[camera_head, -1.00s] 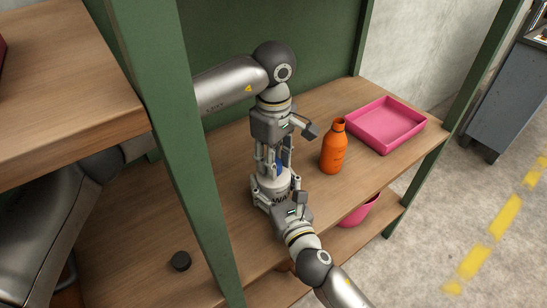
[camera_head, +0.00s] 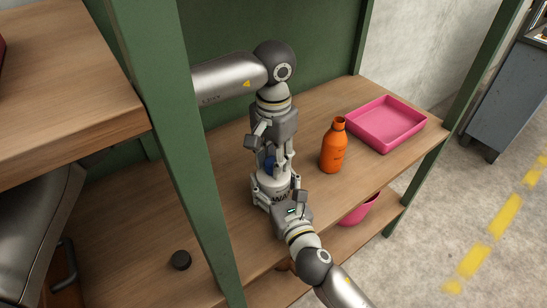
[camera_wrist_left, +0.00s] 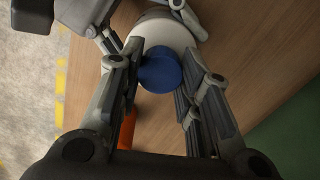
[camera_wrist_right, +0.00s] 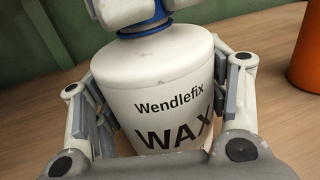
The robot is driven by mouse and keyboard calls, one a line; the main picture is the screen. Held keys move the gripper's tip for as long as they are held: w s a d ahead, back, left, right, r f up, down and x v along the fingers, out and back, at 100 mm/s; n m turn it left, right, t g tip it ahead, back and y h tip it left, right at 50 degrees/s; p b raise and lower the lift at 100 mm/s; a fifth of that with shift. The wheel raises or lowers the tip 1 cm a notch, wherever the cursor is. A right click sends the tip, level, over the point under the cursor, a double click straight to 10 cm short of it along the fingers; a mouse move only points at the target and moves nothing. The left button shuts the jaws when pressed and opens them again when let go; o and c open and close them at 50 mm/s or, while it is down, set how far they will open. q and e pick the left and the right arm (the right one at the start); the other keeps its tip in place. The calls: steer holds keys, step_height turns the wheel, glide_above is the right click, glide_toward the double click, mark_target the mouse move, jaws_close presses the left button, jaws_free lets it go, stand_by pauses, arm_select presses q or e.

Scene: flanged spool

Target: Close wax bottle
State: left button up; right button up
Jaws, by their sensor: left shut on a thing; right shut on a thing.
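The white wax bottle (camera_wrist_right: 160,85) stands upright on the shelf, its "Wendlefix WAX" label facing the right wrist camera. It also shows in the head view (camera_head: 272,184). My right gripper (camera_head: 275,198) is shut around its body from the front. My left gripper (camera_head: 273,168) points down from above and is shut on the blue cap (camera_wrist_left: 160,70), which is at the bottle's top. In the right wrist view a blue band shows at the neck, just below the left fingers. I cannot tell how far the cap is screwed on.
An orange bottle (camera_head: 333,148) stands to the right of the wax bottle, with a pink tray (camera_head: 387,123) behind it. A green post (camera_head: 185,150) rises in front of the shelf. A pink container (camera_head: 358,212) is lower down.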

arm_select(q)
steer(key=shift+m, duration=0.4)
steer(key=o, duration=0.6)
steer(key=shift+r, duration=0.15)
steer(key=shift+r, duration=2.1)
